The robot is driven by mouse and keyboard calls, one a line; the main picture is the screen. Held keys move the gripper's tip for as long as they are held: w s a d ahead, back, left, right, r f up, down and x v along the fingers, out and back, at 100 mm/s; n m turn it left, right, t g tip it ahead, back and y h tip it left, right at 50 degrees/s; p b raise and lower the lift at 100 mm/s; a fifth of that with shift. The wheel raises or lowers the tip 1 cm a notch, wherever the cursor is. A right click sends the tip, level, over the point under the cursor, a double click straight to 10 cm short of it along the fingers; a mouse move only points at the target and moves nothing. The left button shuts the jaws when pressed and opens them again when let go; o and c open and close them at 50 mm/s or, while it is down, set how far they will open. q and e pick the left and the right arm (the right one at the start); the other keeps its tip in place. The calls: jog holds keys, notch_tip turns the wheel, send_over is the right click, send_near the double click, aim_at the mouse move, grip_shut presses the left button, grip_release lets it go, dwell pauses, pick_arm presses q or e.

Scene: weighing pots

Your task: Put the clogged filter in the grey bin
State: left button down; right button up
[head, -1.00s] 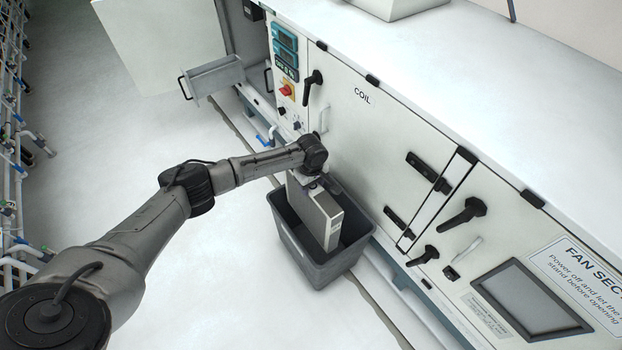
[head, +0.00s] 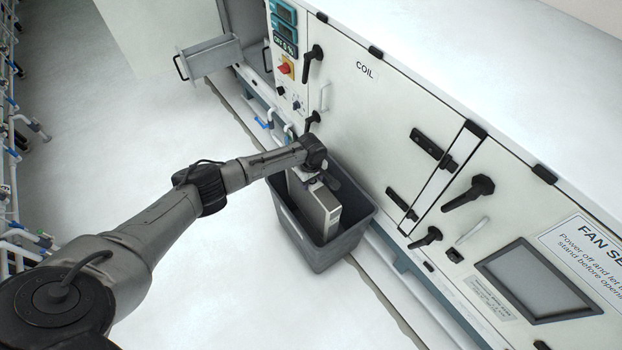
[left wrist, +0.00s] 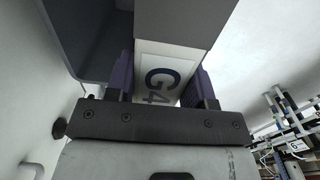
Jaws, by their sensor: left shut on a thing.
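The filter (head: 317,208) is a grey-white flat box, held upright with its lower part inside the mouth of the grey bin (head: 318,256). My left gripper (head: 313,178) is above the bin and shut on the filter's upper end. In the left wrist view the fingers (left wrist: 160,85) sit on both sides of the filter's end (left wrist: 160,72), which carries a "G4" label. The bin wall (left wrist: 82,40) shows beside it there. Whether the filter touches the bin floor is hidden. My right gripper is not in view.
The bin stands on the floor against the cabinet's COIL door (head: 366,135), which has black handles. An open drawer (head: 210,57) and an open door panel stick out at the upper left. Pipe racks (head: 15,150) line the left edge. The floor between is clear.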

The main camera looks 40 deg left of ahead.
pick_arm(q)
jog(key=c, duration=0.7)
grip_release()
jog(key=shift+o, duration=1.4)
notch_tip(320, 180, up, 14)
jog(key=p, duration=0.7)
jog(key=shift+f, duration=0.1)
